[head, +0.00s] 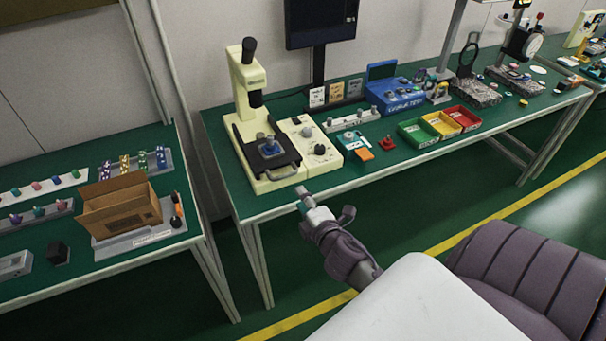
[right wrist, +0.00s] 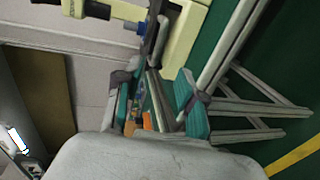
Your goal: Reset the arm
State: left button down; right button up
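My right gripper (head: 322,207) reaches in from the lower right in the head view, in front of the bench's front edge near the cream machine. In the right wrist view its two teal-padded fingers (right wrist: 156,106) stand apart, with nothing held between them. My right arm is stretched forward over the green floor. My left gripper is not in view.
The long green bench (head: 225,135) carries a cream press-like machine (head: 246,90), a blue case (head: 395,97) and green, red and yellow bins (head: 417,134). A left table (head: 85,262) holds an open cardboard box (head: 120,208). The floor (head: 470,190) in front is clear.

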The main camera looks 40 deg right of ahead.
jog(key=shift+f, duration=0.1)
dwell(0.3)
jog(key=s+a+f+m+g+y, duration=0.15)
jog(key=s+f, duration=0.25)
jog(key=f, duration=0.5)
jog(key=s+a+f+m+g, duration=0.1)
jog(key=s+f+m+g, duration=0.15)
jog(key=f, duration=0.65)
jog(key=s+a+f+m+g+y, duration=0.1)
jog(key=s+f+m+g, duration=0.2)
jog(key=f, duration=0.6)
jog(key=s+a+f+m+g, duration=0.2)
jog(key=s+f, duration=0.4)
jog(key=s, duration=0.4)
jog(key=s+a+f+m+g+y, duration=0.1)
jog(key=s+a+f+m+g, duration=0.1)
jog(key=s+f, duration=0.4)
jog(key=s+a+f+m+g, duration=0.2)
jog(key=s+f, duration=0.4)
jog(key=s, duration=0.8)
jog(key=shift+s+a+g, duration=0.15)
jog(key=shift+a+g, duration=0.45)
jog(key=shift+a, duration=0.1)
